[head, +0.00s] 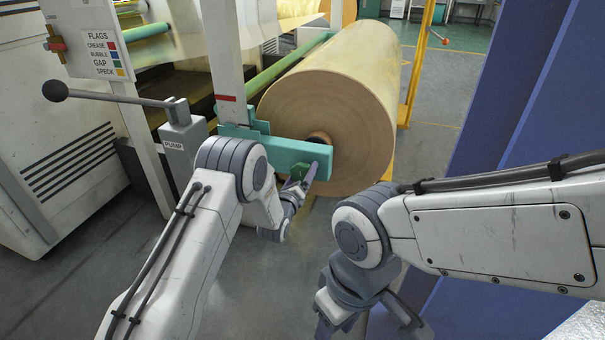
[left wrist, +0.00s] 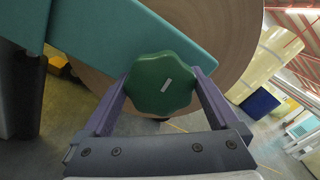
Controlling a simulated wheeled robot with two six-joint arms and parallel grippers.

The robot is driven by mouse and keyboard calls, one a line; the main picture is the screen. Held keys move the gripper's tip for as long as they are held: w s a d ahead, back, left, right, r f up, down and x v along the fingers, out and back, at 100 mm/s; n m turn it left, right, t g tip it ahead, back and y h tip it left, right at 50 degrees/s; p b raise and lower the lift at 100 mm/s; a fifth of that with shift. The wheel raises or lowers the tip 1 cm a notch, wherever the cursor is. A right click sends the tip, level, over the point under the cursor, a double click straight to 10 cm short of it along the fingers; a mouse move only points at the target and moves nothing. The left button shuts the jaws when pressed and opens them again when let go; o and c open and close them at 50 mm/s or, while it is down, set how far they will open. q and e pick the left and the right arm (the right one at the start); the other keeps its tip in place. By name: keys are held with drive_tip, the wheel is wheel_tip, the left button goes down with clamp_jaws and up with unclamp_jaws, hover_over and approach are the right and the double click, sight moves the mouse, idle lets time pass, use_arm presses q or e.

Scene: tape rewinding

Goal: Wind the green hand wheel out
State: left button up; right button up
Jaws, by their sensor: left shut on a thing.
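The green hand wheel (left wrist: 160,84) is a lobed knob with a pale mark on its face. It sits in front of the teal arm (head: 292,155) that reaches across the end of a large tan roll (head: 330,120). My left gripper (head: 303,180) is shut on the hand wheel, with one purple finger on each side of it, as the left wrist view (left wrist: 162,95) shows. In the head view the wheel (head: 299,176) is small and partly hidden by the gripper.
A grey pump box (head: 184,140) with a black-knobbed lever stands left of my left arm. A flags sign (head: 90,38) is at upper left. A yellow post (head: 417,65) stands right of the roll, and a blue panel (head: 505,85) fills the right side.

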use_arm(q)
drive_tip(key=n+p, duration=0.2)
drive_tip(key=n, duration=0.3)
drive_tip(key=shift+n, duration=0.4)
drive_tip(key=n+p, duration=0.2)
drive_tip(key=n, duration=0.4)
drive_tip(key=shift+p, duration=0.35)
drive_tip(key=n+p, duration=0.1)
drive_tip(key=n, duration=0.4)
drive_tip(key=shift+s+f+n+p, duration=0.1)
drive_tip(key=shift+n+p, duration=0.25)
drive_tip(key=shift+n, duration=0.05)
drive_tip(key=n+p, duration=0.1)
drive_tip(key=n, duration=0.5)
drive_tip(key=shift+p, duration=0.4)
drive_tip(key=n+p, duration=0.1)
drive_tip(key=n, duration=0.4)
drive_tip(key=shift+f+n, duration=0.1)
drive_tip(key=shift+n, duration=0.3)
drive_tip(key=n+p, duration=0.1)
drive_tip(key=n, duration=0.5)
drive_tip(key=shift+p, duration=0.3)
drive_tip(key=n+p, duration=0.1)
drive_tip(key=n, duration=0.5)
drive_tip(key=shift+n, duration=0.3)
drive_tip(key=n, duration=0.5)
drive_tip(key=shift+n+p, duration=0.4)
